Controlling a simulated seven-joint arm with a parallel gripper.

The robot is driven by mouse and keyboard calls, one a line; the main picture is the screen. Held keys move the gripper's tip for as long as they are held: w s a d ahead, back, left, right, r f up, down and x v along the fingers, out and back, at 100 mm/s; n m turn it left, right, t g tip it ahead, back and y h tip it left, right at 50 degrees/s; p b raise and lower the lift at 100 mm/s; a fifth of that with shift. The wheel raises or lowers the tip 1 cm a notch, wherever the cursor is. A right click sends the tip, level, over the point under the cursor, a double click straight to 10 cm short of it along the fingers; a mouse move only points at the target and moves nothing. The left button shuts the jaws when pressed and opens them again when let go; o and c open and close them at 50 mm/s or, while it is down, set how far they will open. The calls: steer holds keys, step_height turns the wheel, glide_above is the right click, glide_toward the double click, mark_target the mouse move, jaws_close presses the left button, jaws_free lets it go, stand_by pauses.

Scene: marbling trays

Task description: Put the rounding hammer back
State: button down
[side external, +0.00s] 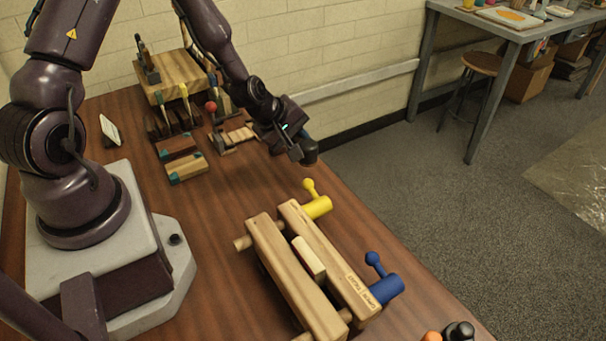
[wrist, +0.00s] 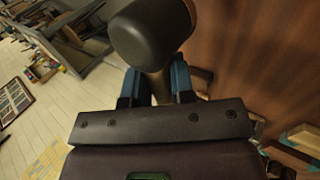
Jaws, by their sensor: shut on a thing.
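My gripper (wrist: 155,87) is shut on the hammer's handle (wrist: 158,88), with a blue fingertip on each side of it. The hammer's rounded black head (wrist: 150,35) is just beyond the fingertips in the wrist view. In the side view my gripper (side external: 296,146) is over the far right edge of the table, and the dark hammer head (side external: 309,151) shows at its end. The handle is mostly hidden there. A light slatted wooden rack (side external: 232,137) lies left of my gripper; I cannot tell whether it is the hammer's place.
A dark rack with upright tools (side external: 172,122) stands before a thick wooden block (side external: 172,76) at the back. Two teal-cornered blocks (side external: 187,168) lie nearer. A wooden vise (side external: 282,268) with yellow and blue handles fills the front. The table (side external: 225,205) between is clear.

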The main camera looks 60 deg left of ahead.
steer(key=shift+f, duration=3.25)
steer(key=c, duration=1.2)
jaws_free()
steer(key=shift+f, duration=0.15)
steer(key=shift+c, duration=0.2)
